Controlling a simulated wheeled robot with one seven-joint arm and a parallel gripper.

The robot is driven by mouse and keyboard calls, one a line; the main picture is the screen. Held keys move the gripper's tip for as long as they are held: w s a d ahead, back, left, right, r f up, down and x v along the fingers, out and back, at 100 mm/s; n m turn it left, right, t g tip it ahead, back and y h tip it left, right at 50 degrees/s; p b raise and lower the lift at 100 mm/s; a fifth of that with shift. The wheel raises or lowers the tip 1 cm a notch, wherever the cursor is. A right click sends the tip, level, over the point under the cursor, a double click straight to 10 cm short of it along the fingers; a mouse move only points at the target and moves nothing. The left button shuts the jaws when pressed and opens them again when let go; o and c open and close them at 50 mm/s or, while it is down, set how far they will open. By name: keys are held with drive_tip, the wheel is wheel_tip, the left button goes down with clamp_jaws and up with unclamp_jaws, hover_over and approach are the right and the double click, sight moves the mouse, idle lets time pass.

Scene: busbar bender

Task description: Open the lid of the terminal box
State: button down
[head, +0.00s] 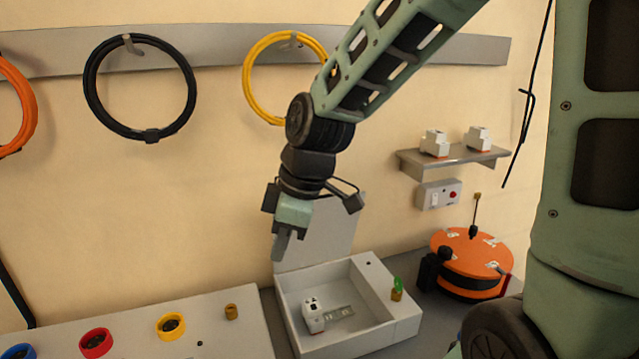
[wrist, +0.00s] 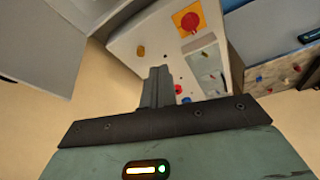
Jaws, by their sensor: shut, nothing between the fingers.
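The terminal box (head: 376,338) is a pale grey open-topped box on the bench in the head view. Its lid (head: 330,232) stands raised at the back edge, roughly upright, so the inside shows. A small white device (head: 313,316) and a short metal rail piece (head: 341,313) lie inside. My gripper (head: 281,246) points down at the left part of the raised lid, above the box's back left corner, and covers part of the lid. I cannot tell whether it touches the lid. In the wrist view the fingers (wrist: 159,73) are together and empty.
A sloped panel (head: 215,335) with coloured rings stands left of the box. An orange round device (head: 470,262) stands to its right. A shelf (head: 455,157) with white devices is on the wall. The wrist view shows a panel with a red knob (wrist: 190,21).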

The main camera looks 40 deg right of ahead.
drive_tip(key=w+d+r+n+t+p, duration=0.1)
drive_tip(key=w+d+r, duration=0.15)
drive_tip(key=d, duration=0.25)
drive_tip(key=w+d+r+t+p, duration=0.1)
drive_tip(key=w+d+r, duration=0.1)
drive_tip(key=w+d, duration=0.3)
drive_tip(key=n+t+p, duration=0.2)
drive_tip(key=p, duration=0.2)
hover_over(319, 215)
drive_tip(key=f, duration=0.5)
drive_tip(key=shift+w+d+f, duration=0.2)
drive_tip(key=shift+w+d, duration=0.05)
drive_tip(key=w, duration=0.1)
drive_tip(key=w+d+b, duration=0.1)
drive_tip(key=w, duration=0.3)
drive_tip(key=shift+d+r, duration=0.25)
